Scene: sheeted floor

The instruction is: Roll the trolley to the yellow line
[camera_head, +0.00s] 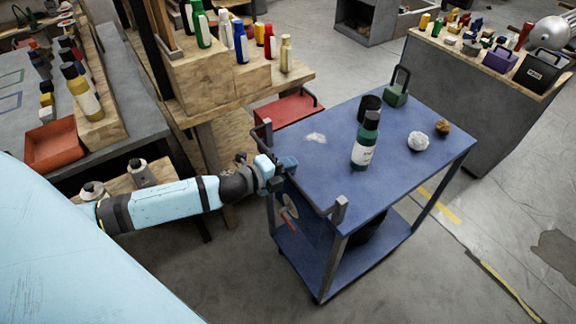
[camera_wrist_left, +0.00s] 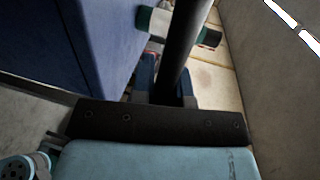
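The blue two-shelf trolley (camera_head: 315,165) stands in the middle of the head view, with a dark handle bar along its near left end. My left gripper (camera_head: 279,172) is at that handle. In the left wrist view the dark handle bar (camera_wrist_left: 186,45) runs between my left gripper's fingertips (camera_wrist_left: 182,30), which sit close on both sides of it. The yellow line (camera_head: 508,289) is a worn stripe on the floor right of the trolley; another piece (camera_head: 440,206) shows beside the trolley's right legs. My right gripper is not in view.
A green bottle (camera_head: 363,145), a dark cup, a green box, and white and brown lumps ride on the trolley top. A wooden bench (camera_head: 240,95) with bottles stands close behind left. A grey cabinet (camera_head: 475,110) stands right. Front-right floor is clear.

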